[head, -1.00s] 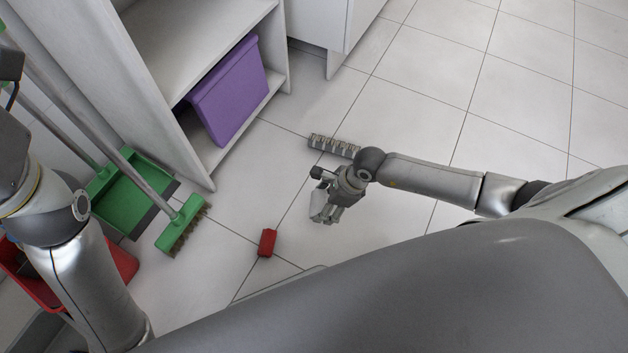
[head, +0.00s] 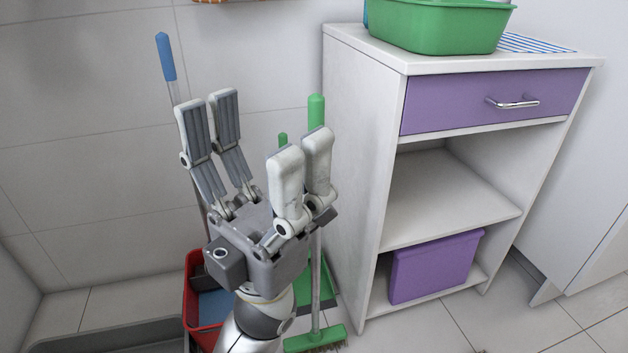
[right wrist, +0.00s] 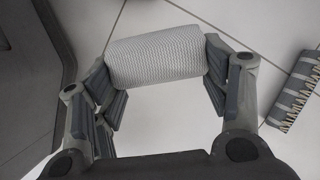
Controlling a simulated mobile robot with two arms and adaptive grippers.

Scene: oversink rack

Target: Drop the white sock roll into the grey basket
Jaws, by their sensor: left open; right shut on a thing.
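The white sock roll (right wrist: 155,55) shows in the right wrist view as a ribbed white cylinder. My right gripper (right wrist: 158,72) is shut on it, with a finger pressed at each end. My left gripper (head: 255,135) is open and empty in the head view, its fingers pointing up in front of the tiled wall. No grey basket shows clearly in these frames. My right gripper is outside the head view.
A white cabinet (head: 350,150) with a purple drawer stands right of my left gripper. A green tub (head: 440,25) is on top and a purple box (head: 435,268) on its bottom shelf. A red bucket (head: 195,300) and green broom (head: 315,338) stand below.

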